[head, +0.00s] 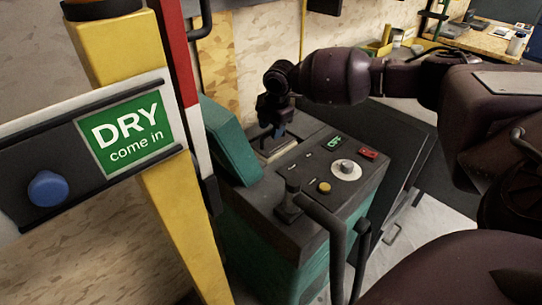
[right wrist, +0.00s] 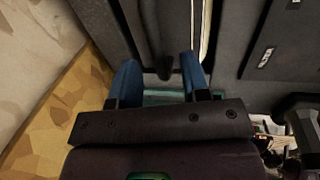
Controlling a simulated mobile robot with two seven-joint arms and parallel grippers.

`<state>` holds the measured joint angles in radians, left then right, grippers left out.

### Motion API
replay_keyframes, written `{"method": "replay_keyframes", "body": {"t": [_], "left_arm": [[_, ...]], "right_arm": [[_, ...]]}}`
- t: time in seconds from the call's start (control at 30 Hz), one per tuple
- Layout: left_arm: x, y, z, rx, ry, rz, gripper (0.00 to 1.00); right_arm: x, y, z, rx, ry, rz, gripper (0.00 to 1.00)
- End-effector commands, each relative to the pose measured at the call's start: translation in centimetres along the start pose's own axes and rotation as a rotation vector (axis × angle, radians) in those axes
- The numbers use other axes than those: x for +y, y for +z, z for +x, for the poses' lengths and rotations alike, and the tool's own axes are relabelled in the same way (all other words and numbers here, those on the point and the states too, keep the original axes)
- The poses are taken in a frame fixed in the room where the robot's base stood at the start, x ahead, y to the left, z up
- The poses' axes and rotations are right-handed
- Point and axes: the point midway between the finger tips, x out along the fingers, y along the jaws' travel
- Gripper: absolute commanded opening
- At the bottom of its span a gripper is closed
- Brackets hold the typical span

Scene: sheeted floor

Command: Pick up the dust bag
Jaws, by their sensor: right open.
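The floor machine (head: 300,195) has a dark control deck and a teal body, with its teal lid (head: 228,140) raised. I cannot clearly pick out the dust bag. A pale-edged opening (head: 268,150) lies beside the lid, and its contents are mostly hidden. My right gripper (head: 279,132) points down over this opening. In the right wrist view its two blue fingers (right wrist: 159,75) are apart, with a dark ridge or handle (right wrist: 163,60) showing between them. I cannot tell whether they touch it. My left gripper is out of view.
A yellow post (head: 180,230) with a green "DRY come in" sign (head: 128,134) stands close at left, beside a red and white post (head: 184,60). The machine's black handle (head: 325,225) rises in front. A workbench (head: 485,42) stands at the far right.

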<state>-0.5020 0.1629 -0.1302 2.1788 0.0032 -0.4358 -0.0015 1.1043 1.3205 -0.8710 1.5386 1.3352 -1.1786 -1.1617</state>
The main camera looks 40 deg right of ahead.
Motion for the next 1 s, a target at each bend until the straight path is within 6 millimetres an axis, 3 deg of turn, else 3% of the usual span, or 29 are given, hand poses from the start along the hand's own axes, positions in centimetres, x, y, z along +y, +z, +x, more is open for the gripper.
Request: {"method": "replay_keyframes", "body": {"t": [0.03,0.13,0.4,0.7,1.0], "left_arm": [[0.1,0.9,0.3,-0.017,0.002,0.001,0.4],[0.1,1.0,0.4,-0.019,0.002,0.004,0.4],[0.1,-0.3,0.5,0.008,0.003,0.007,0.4],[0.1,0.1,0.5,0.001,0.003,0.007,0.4],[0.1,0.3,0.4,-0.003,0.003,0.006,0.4]], "right_arm": [[-0.2,-0.1,1.6,0.001,-0.012,0.0,0.43],[-0.2,-0.1,2.7,0.001,-0.009,0.0,0.43],[0.0,0.0,2.6,0.0,-0.002,0.0,0.43],[-0.1,0.0,2.6,0.0,-0.003,0.0,0.0],[0.0,0.0,2.6,0.0,-0.002,0.0,0.0]]}}
